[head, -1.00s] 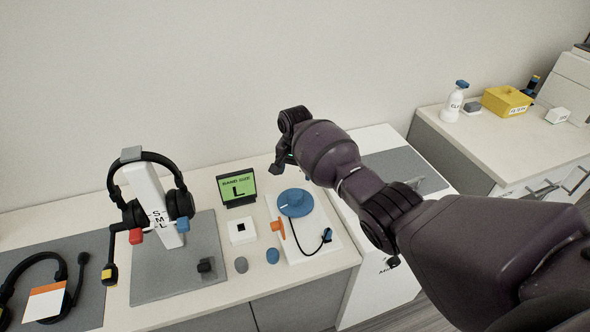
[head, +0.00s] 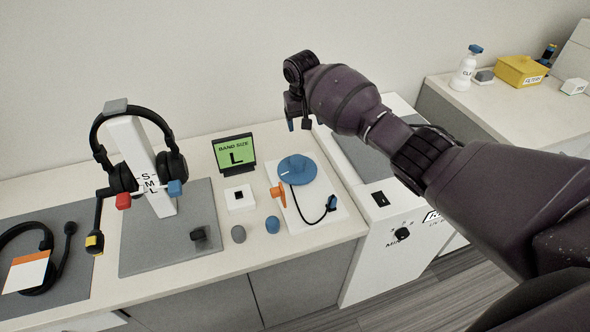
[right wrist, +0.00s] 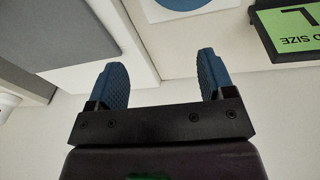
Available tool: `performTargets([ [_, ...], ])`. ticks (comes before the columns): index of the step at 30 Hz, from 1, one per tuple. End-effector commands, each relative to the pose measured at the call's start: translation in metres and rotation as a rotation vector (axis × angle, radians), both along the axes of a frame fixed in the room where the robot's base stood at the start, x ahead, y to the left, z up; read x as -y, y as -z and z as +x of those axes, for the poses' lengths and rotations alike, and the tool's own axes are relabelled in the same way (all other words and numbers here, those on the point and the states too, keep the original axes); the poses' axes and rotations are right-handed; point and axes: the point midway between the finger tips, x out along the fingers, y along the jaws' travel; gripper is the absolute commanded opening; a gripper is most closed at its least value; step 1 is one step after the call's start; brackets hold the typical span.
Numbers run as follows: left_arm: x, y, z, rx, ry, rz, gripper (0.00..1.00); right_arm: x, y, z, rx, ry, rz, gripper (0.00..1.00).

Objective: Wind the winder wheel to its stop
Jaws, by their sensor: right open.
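The winder wheel (head: 297,168) is a blue disc with a raised centre, on a white base plate (head: 312,220). Part of the blue disc shows at the top edge of the right wrist view (right wrist: 182,4). My right gripper (head: 298,124) is above and behind the wheel, apart from it. In the right wrist view its two blue ribbed fingers (right wrist: 161,72) are spread with nothing between them. An orange piece (head: 278,195) stands at the plate's left edge. A black cable with a blue-tipped end (head: 332,203) lies across the plate. My left gripper is not in view.
A green display (head: 235,152) reads BAND SIZE L, left of the wheel. A white box (head: 239,197), a grey knob (head: 238,234) and a blue knob (head: 272,225) stand nearby. A headset hangs on a white stand (head: 150,175) at left. A white machine (head: 380,240) stands right.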

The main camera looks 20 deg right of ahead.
Motion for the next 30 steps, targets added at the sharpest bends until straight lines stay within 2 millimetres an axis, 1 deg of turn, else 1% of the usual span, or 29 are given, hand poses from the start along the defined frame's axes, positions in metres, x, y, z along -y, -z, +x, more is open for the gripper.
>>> performTargets([
  [1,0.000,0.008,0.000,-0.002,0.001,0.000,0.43,0.000,0.009,-0.001,-0.017,-0.095,-0.011,0.75],
  [7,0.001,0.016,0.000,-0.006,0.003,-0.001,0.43,-0.012,0.014,-0.013,-0.096,-0.537,-0.020,0.75],
  [12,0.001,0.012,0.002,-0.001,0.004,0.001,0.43,-0.028,0.012,-0.025,-0.143,-0.891,0.006,0.75],
  [15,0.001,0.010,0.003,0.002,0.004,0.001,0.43,-0.034,0.011,-0.029,-0.153,-1.050,0.025,0.75],
  [19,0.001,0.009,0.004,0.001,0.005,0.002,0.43,-0.035,0.012,-0.030,-0.163,-1.178,0.027,0.75],
  [24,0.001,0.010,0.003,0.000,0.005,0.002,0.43,-0.035,0.015,-0.030,-0.166,-1.239,0.023,0.75],
  [26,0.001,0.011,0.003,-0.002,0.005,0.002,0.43,-0.035,0.019,-0.030,-0.166,-1.242,0.023,0.75],
  [30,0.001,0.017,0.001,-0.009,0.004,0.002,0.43,-0.035,0.037,-0.031,-0.169,-1.240,0.023,0.75],
])
